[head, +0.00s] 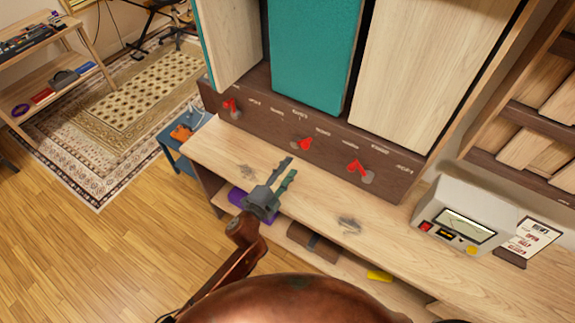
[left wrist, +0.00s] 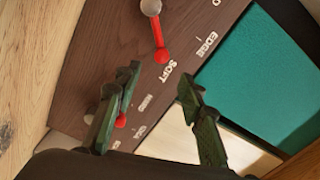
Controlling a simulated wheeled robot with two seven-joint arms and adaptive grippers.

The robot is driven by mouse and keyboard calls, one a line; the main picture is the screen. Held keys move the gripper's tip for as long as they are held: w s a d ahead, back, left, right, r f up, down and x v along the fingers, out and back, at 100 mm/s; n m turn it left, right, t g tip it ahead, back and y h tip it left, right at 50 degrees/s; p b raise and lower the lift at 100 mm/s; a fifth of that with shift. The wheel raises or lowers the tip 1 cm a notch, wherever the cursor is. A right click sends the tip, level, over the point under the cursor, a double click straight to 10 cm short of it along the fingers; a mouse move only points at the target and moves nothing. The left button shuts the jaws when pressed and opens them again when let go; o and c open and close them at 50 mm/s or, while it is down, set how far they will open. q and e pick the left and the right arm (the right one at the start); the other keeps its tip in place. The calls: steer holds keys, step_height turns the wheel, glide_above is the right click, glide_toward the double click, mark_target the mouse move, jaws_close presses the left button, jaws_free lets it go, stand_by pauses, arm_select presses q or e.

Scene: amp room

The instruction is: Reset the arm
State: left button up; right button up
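My left arm comes in from the lower left in the head view. Its gripper (head: 287,170) is over the wooden desk top, in front of the brown panel with red levers. The two dark green fingers are apart with nothing between them; the left wrist view shows the open fingers (left wrist: 157,95) pointing at the panel. In that view one red lever (left wrist: 160,42) on a grey knob is beyond the fingers, clear of them. Another red lever (left wrist: 121,121) is partly hidden by the left-hand finger. My right gripper is not in view.
The brown panel (head: 325,155) carries red levers at left (head: 231,104), middle (head: 304,144) and right (head: 356,167), below teal (head: 315,55) and wooden boards. A grey meter box (head: 458,222) and a sign (head: 533,236) stand right on the desk. A shelf below holds a purple item (head: 237,197).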

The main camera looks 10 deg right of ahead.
arm_select(q)
steer(key=shift+a, duration=0.1)
